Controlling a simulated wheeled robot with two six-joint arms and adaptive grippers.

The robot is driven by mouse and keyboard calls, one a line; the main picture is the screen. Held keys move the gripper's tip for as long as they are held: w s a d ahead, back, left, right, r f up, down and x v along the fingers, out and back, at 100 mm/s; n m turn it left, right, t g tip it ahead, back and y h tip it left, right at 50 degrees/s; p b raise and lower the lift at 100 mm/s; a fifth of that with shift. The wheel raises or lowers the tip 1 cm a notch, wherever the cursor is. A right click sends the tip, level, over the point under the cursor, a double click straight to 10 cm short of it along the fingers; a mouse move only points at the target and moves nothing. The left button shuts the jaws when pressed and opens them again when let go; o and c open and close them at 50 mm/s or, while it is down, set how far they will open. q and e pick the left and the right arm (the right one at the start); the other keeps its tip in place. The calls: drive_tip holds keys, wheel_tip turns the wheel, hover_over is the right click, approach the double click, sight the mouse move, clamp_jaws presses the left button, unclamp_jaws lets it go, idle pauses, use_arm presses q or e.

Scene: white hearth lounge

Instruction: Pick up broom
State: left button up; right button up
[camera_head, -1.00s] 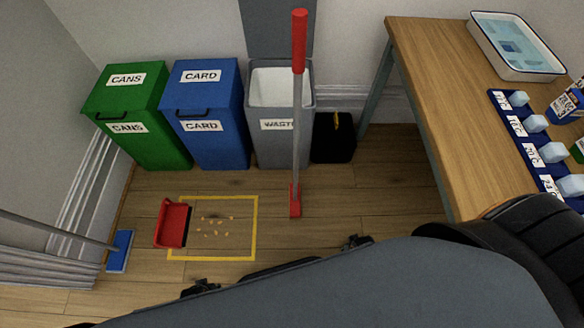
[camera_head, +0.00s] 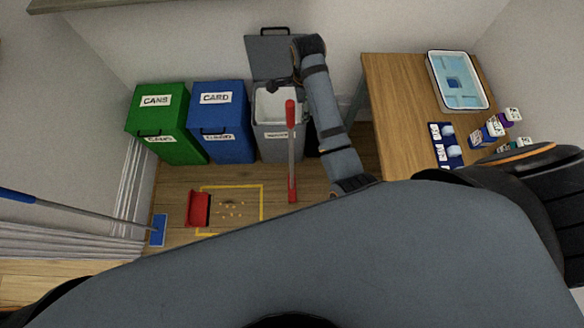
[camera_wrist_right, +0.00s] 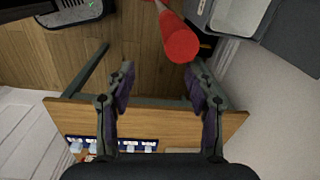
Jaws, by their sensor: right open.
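The broom (camera_head: 291,150) stands upright in front of the waste bin, with a red grip, a grey shaft and a red head on the floor. My right arm reaches up beside it, on its right. My right gripper (camera_head: 276,86) is near the top of the red grip in the head view, partly hidden by its own wrist. In the right wrist view the right gripper (camera_wrist_right: 160,73) is open and empty. The broom's red grip end (camera_wrist_right: 180,43) shows just beyond the fingertips, nearer the right finger. My left gripper is not in view.
Green (camera_head: 165,125), blue (camera_head: 222,120) and grey (camera_head: 282,140) bins line the wall; the grey one's lid is up. A wooden table (camera_head: 395,110) stands at right. A red dustpan (camera_head: 198,208), crumbs in a yellow floor outline (camera_head: 262,205) and a blue mop (camera_head: 158,230) are at left.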

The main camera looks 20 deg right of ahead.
sight(293, 101)
drive_tip(key=r+m, duration=0.1)
drive_tip(key=r, duration=0.1)
drive_tip(key=w+a+r+m, duration=0.1)
drive_tip(key=r, duration=0.1)
drive_tip(key=w+a+r+m, duration=0.1)
drive_tip(key=r, duration=0.1)
drive_tip(key=shift+w+a+m+g+p, duration=0.1)
drive_tip(key=shift+m+g+p, duration=0.2)
drive_tip(key=shift+m+p, duration=0.1)
wheel_tip(293, 101, down, 4)
drive_tip(key=shift+f+p, duration=0.2)
drive_tip(key=shift+p, duration=0.45)
drive_tip(key=shift+f, duration=0.6)
drive_tip(key=f, duration=0.1)
drive_tip(key=f+p, duration=0.2)
drive_tip(key=f, duration=0.1)
drive_tip(key=shift+a, duration=0.3)
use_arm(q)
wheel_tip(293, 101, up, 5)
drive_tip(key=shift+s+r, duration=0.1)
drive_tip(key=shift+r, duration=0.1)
use_arm(e)
drive_tip(key=shift+f, duration=0.5)
clamp_jaws()
drive_tip(key=shift+r, duration=0.1)
